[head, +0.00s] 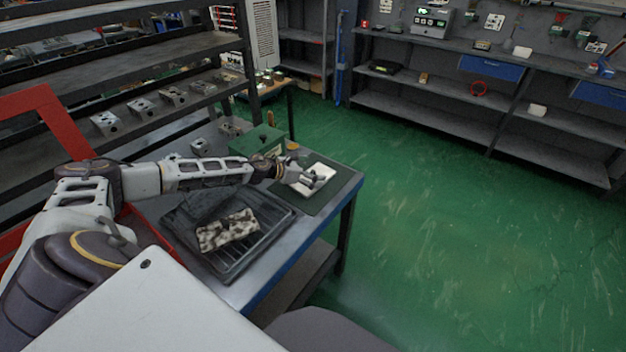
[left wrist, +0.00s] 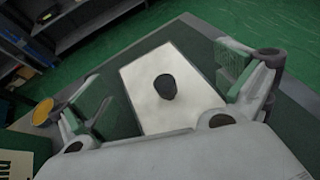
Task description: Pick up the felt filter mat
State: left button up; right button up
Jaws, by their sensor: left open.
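A pale, flat rectangular pad, which I take for the felt filter mat (head: 322,174), lies on a dark green work mat (head: 347,180) at the far end of the bench. In the left wrist view the pale mat (left wrist: 195,105) has a small dark rounded thing or patch (left wrist: 165,87) near its middle; I cannot tell which. My left gripper (head: 311,180) is over the mat and partly covers it in the head view. In the left wrist view its fingers (left wrist: 165,90) are spread wide, with green pads on either side of the mat and nothing between them gripped. My right gripper is not in view.
A black tray (head: 262,257) with a speckled cloth (head: 227,231) and a dark sheet (head: 198,203) is nearer on the bench. A green box (head: 257,140) and a yellow round thing (left wrist: 42,111) stand beside the work mat. Metal blocks line the left shelf. Green floor is clear rightward.

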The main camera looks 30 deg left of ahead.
aim_at(312, 171)
pick_arm(q)
jog(key=c, duration=0.9)
jog(key=shift+s, duration=0.15)
jog(key=c, duration=0.8)
jog(key=shift+f, duration=0.2)
jog(key=c, duration=0.5)
jog(key=shift+s+d+f, duration=0.1)
grip_shut()
jog(key=shift+r, duration=0.4)
jog(key=shift+r+p, duration=0.35)
jog(key=r+p, duration=0.1)
jog(key=r, duration=0.3)
jog(key=shift+w+r+p, duration=0.2)
jog(key=shift+r+p, duration=0.1)
jog(key=shift+p, duration=0.1)
notch_tip(312, 171, up, 4)
jog(key=shift+p, duration=0.95)
jog(key=shift+r, duration=0.25)
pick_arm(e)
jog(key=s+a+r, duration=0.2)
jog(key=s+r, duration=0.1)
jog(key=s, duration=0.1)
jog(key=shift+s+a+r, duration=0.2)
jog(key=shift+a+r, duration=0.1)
